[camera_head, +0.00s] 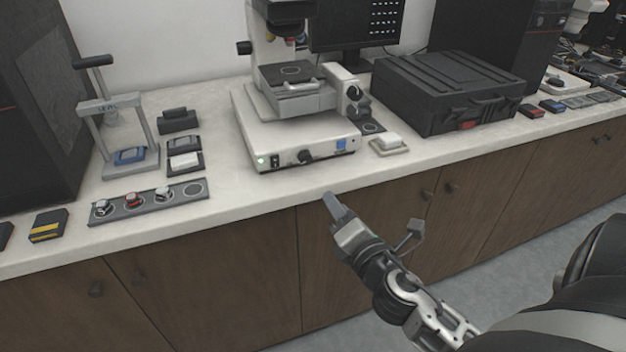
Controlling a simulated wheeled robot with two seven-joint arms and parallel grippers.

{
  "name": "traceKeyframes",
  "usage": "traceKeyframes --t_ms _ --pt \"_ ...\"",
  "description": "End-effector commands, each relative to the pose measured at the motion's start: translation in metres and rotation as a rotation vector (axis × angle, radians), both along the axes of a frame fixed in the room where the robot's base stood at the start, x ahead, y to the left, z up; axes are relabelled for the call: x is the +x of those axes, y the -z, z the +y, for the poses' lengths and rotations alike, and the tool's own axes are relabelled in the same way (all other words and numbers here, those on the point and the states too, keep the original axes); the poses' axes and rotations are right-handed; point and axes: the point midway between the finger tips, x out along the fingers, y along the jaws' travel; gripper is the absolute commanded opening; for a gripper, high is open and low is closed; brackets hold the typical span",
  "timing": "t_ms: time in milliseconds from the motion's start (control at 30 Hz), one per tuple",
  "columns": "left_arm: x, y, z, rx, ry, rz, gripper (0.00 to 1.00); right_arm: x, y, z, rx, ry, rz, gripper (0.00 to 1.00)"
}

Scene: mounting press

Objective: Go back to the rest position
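My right gripper (372,218) hangs in front of the counter's front edge, below and to the right of the microscope. Its two fingers are spread apart, with nothing between them. My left gripper is out of view. The hand press (118,105) with a dark lever handle stands on the left of the counter, and a blue piece (130,155) lies on its base. A grey strip holder (150,203) in front of it carries three small round pieces and one empty ring at its right end.
The white counter (240,197) holds a microscope (305,140), a black case (450,90) and a small white-topped block (388,144). A black and yellow box (48,225) lies at the left front. Brown cabinets (240,275) with knobs are below; the grey floor (500,250) shows at right.

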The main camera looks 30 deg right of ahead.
Motion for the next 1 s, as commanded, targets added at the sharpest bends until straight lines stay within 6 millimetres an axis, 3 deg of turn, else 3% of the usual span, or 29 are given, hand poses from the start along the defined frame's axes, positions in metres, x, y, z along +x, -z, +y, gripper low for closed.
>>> traceKeyframes --t_ms 267,367,433,600,700,833,1000 --pt "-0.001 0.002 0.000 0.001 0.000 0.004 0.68 -0.002 0.009 0.004 0.079 -0.002 0.012 0.36" --pt "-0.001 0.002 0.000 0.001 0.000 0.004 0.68 -0.012 0.036 0.021 0.356 0.002 0.055 0.36" --pt "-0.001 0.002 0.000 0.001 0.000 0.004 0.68 -0.024 0.064 0.041 0.658 0.026 0.104 0.36" --pt "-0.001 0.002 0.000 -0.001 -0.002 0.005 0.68 -0.065 0.122 0.103 1.421 0.183 0.247 0.36" --pt "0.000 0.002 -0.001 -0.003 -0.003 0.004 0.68 -0.086 0.141 0.136 1.756 0.304 0.317 0.36" --pt "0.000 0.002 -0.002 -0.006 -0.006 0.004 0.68 -0.102 0.151 0.160 1.997 0.416 0.369 0.36" --pt "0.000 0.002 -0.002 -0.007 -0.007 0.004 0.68 -0.106 0.153 0.166 2.060 0.449 0.381 0.36"
